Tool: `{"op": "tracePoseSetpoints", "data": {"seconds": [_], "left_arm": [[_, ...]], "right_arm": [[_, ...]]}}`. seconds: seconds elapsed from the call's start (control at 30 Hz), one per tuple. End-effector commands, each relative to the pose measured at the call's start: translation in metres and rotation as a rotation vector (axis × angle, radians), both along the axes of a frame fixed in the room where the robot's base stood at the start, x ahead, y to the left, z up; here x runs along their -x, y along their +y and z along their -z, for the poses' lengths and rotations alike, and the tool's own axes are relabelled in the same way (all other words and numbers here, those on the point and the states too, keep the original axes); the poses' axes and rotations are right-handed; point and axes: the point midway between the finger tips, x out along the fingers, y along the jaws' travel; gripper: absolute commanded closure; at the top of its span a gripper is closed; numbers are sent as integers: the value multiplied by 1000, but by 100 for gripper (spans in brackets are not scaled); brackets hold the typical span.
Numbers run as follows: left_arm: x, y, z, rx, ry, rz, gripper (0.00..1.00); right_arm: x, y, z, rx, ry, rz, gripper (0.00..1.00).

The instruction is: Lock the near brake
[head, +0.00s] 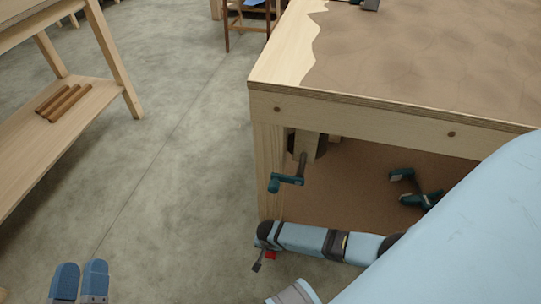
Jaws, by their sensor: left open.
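My left gripper (81,267) shows at the bottom left as two blue fingertips with a narrow gap between them, over bare floor and holding nothing visible. A small red piece (270,255) with a dark lever (257,266) beside it shows near the foot of the workbench's near-left leg. It may be the near brake, but I cannot tell its position. My light-blue arm links cover the foot of that leg and most of what is around the red piece. The left gripper is well to the left of the red piece, apart from it. My right gripper is not in view.
The workbench (350,120) fills the right. A teal crank handle (286,181) sticks out by its leg. Teal tools (410,190) lie on its lower shelf. A wooden rack (85,100) with brown rods (63,103) stands left. The concrete floor between is clear.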

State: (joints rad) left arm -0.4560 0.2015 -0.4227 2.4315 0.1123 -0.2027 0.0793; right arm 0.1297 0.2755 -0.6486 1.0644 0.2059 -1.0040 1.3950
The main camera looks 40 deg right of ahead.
Motion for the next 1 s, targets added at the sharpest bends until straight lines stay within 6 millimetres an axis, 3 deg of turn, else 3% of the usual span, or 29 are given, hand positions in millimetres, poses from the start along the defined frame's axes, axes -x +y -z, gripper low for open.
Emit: {"op": "tracePoseSetpoints", "data": {"seconds": [0.3,0.5,1.0], "left_arm": [[-3,-4,54,-70,131,43,57],[-3,-6,80,-116,208,72,57],[-2,-7,88,-138,241,86,57]], "right_arm": [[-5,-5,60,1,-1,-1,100],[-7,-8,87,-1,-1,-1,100],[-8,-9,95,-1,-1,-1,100]]}}
